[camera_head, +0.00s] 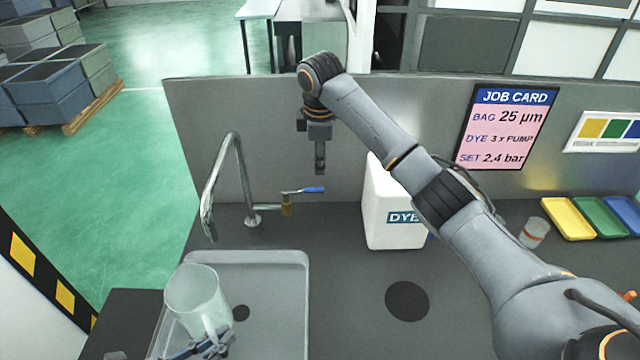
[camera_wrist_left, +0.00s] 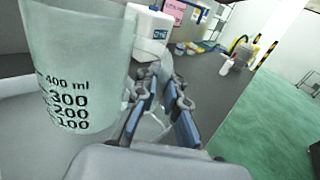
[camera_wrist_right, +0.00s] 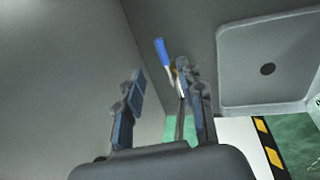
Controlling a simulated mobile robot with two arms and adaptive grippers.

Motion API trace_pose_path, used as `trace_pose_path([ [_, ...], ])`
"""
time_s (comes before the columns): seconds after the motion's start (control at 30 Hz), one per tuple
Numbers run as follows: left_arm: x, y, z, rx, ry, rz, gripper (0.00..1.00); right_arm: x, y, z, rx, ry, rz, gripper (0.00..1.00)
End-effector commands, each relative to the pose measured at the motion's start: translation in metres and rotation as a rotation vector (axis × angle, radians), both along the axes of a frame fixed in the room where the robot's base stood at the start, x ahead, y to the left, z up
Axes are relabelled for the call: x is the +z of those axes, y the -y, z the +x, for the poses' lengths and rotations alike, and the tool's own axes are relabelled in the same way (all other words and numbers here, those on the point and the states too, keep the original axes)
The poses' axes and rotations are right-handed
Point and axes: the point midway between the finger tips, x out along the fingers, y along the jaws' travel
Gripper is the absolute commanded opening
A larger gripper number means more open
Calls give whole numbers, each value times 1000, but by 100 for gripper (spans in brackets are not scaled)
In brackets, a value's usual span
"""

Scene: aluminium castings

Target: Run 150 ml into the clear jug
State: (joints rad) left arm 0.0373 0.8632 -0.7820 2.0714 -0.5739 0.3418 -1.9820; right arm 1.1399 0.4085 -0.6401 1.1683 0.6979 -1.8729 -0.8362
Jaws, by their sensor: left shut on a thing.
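The clear jug (camera_head: 190,292) is upright over the left part of the grey sink (camera_head: 297,285), below the tap spout in the picture. Its black marks run from 100 to 400 ml on the wall in the left wrist view (camera_wrist_left: 85,70); I see no liquid in it. My left gripper (camera_head: 208,345) is shut on the jug's handle. The bent metal tap (camera_head: 212,185) has a lever with a blue grip (camera_head: 313,190). My right gripper (camera_head: 320,168) is open and empty above the lever. The lever's blue grip also shows beyond its fingers in the right wrist view (camera_wrist_right: 163,52).
A white DYE container (camera_head: 388,215) stands right of the tap, beneath my right arm. A small cup (camera_head: 534,232) and yellow, green and blue trays (camera_head: 568,219) are at the right. A grey panel (camera_head: 260,120) with a job card (camera_head: 507,125) rises behind the worktop.

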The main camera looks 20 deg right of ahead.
Motion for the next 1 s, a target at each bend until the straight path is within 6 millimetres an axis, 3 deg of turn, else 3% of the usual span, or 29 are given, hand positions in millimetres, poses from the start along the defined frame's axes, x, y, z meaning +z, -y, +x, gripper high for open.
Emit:
trace_pose_path([
  [0.3,0,0,0,0,1,-1,0,-64,5,11,-1,-4,2,38],
  [0.5,0,0,0,0,1,-1,0,-90,7,16,-1,-1,2,38],
  [0.93,0,0,0,0,1,-1,0,-99,8,18,-1,1,2,38],
  [1.0,0,0,0,0,1,-1,0,-99,8,18,-1,1,2,24],
])
